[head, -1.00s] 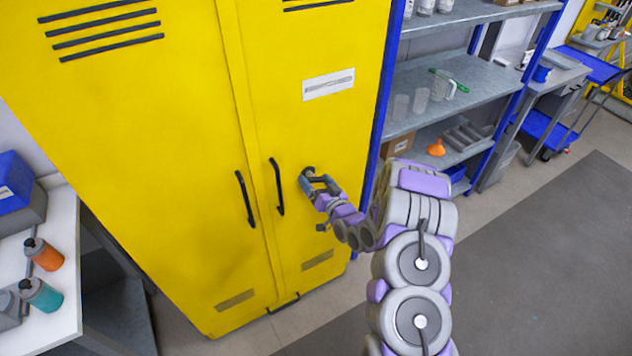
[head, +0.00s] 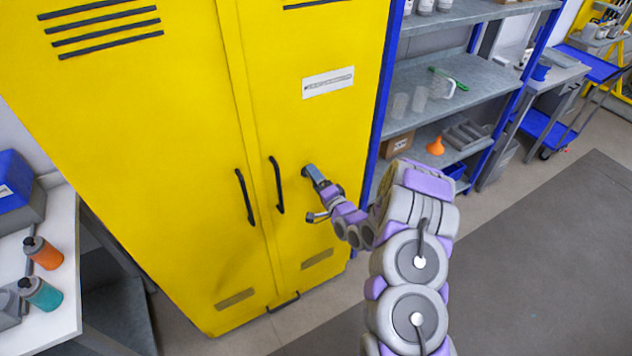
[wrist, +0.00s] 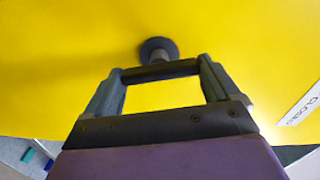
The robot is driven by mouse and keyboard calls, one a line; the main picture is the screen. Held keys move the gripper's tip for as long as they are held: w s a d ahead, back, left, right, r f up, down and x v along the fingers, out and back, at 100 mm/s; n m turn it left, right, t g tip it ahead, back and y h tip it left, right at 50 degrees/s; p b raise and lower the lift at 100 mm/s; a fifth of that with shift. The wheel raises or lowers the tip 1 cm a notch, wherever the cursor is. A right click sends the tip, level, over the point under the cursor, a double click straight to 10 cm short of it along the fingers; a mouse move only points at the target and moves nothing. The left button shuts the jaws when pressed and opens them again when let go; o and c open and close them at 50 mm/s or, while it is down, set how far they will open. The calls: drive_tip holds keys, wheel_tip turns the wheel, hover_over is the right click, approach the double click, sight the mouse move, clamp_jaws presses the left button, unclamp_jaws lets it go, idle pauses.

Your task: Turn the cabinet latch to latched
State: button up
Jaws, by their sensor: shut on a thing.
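The yellow cabinet (head: 190,120) has two doors with dark vertical handles, both doors flush. The latch (wrist: 158,48) is on the right door, seen in the wrist view as a round dark base with a short stem and a dark crossbar. My gripper (wrist: 160,72) has its two fingers at the two ends of the crossbar, shut on it. In the head view my gripper (head: 311,173) is at the right door, right of its handle (head: 276,186), and covers most of the latch.
A blue-posted shelf (head: 450,90) stands right of the cabinet. A white bench (head: 50,275) with orange and teal bottles is at left. The floor (head: 540,260) at right is clear.

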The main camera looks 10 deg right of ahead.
drive_tip(key=shift+d+f+m, duration=0.1)
drive_tip(key=shift+d+m, duration=0.05)
drive_tip(key=shift+m, duration=1.15)
drive_tip(key=shift+b, duration=0.3)
drive_tip(key=o, duration=0.8)
drive_tip(key=shift+w+d+f, duration=0.1)
drive_tip(key=p+v, duration=0.1)
drive_tip(key=v, duration=1.6)
drive_tip(key=shift+d, duration=0.1)
